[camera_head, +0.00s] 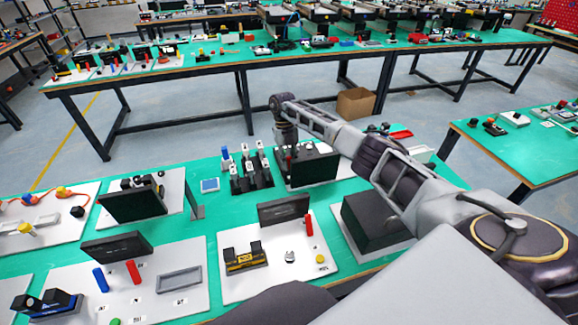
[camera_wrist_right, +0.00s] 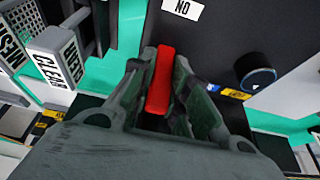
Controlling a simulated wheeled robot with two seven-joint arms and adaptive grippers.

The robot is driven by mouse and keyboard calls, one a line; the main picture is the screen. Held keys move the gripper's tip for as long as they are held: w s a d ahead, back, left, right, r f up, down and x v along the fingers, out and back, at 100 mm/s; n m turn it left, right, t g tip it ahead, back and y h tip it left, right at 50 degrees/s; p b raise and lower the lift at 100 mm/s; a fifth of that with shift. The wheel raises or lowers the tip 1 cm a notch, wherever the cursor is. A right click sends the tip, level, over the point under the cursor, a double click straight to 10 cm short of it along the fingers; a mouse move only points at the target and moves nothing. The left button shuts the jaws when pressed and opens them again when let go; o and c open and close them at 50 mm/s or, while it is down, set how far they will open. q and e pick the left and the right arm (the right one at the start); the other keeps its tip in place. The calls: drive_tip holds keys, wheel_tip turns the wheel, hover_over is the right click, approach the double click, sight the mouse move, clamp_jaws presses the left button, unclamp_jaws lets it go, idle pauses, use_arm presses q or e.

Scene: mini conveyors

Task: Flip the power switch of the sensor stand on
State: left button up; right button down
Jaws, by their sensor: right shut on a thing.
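In the head view my right arm reaches to the back of the near table, and my right gripper (camera_head: 289,150) points down beside a black box-like unit (camera_head: 316,170), which I take to be the sensor stand. In the right wrist view the gripper (camera_wrist_right: 164,72) is shut on a red switch lever (camera_wrist_right: 160,82), with one finger on each side. The lever is in front of the dark panel (camera_wrist_right: 225,40), which carries a "NO" label (camera_wrist_right: 183,8) and a black knob (camera_wrist_right: 258,78). The fingers hide the lever's base. My left gripper is not in view.
White blocks with a "CLEAR" label (camera_wrist_right: 52,62) stand close left of the gripper. In the head view several black-and-white switch units (camera_head: 250,172) stand left of it. Boards with dark panels (camera_head: 133,203) fill the table's left. A black box (camera_head: 372,225) lies under my forearm.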

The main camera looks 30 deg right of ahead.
idle(0.4)
drive_tip(key=c, duration=1.4)
unclamp_jaws()
drive_tip(key=shift+o, duration=0.2)
drive_tip(key=v, duration=1.2)
drive_tip(key=shift+w, duration=0.2)
drive_tip(key=shift+d, duration=0.1)
